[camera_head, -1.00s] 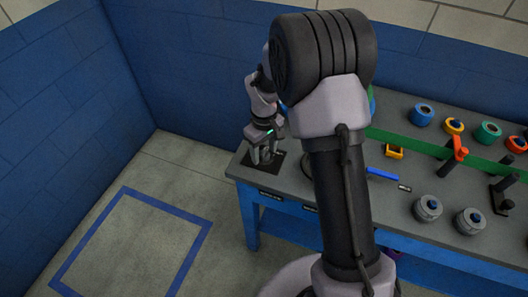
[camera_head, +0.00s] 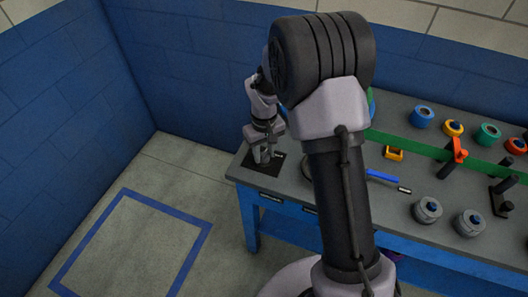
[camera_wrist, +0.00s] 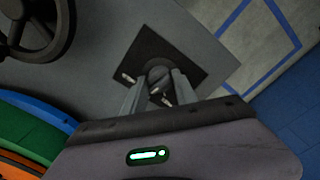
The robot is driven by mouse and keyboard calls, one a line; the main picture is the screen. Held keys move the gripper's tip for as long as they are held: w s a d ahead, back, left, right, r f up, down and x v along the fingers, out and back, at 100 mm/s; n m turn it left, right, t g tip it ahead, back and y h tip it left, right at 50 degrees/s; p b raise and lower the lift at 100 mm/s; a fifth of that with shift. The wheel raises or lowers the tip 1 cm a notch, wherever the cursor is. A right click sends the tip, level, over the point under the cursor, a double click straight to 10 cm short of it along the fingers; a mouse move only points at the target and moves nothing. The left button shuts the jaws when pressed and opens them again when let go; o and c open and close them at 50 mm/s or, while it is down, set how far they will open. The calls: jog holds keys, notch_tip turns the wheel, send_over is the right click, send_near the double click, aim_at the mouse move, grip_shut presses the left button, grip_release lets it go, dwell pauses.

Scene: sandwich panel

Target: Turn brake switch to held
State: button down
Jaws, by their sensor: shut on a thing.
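The brake switch (camera_wrist: 158,74) is a dark round knob on a black square plate (camera_wrist: 145,45) in the wrist view. Small white marks show on the plate beside the knob, too small to read. My gripper (camera_wrist: 160,82) is shut on the knob, with one finger on each side of it. In the head view my gripper (camera_head: 264,157) points down at the black plate (camera_head: 260,172) at the left end of the bench. The knob is hidden there by the fingers. Which position the switch points to I cannot tell.
A dark handwheel (camera_wrist: 38,25) lies near the plate. The grey bench (camera_head: 400,210) also carries tape rolls (camera_head: 422,116), a blue-handled tool (camera_head: 382,175) and grey knobbed cylinders (camera_head: 428,210). A blue wall stands behind. Floor left of the bench is clear.

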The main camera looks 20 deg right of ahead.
aim_at(264, 153)
jog(key=m, duration=0.3)
jog(key=shift+m, duration=2.1)
jog(key=c, duration=1)
grip_release()
notch_tip(264, 153, up, 18)
jog(key=p, duration=0.6)
jog(key=shift+f, duration=0.25)
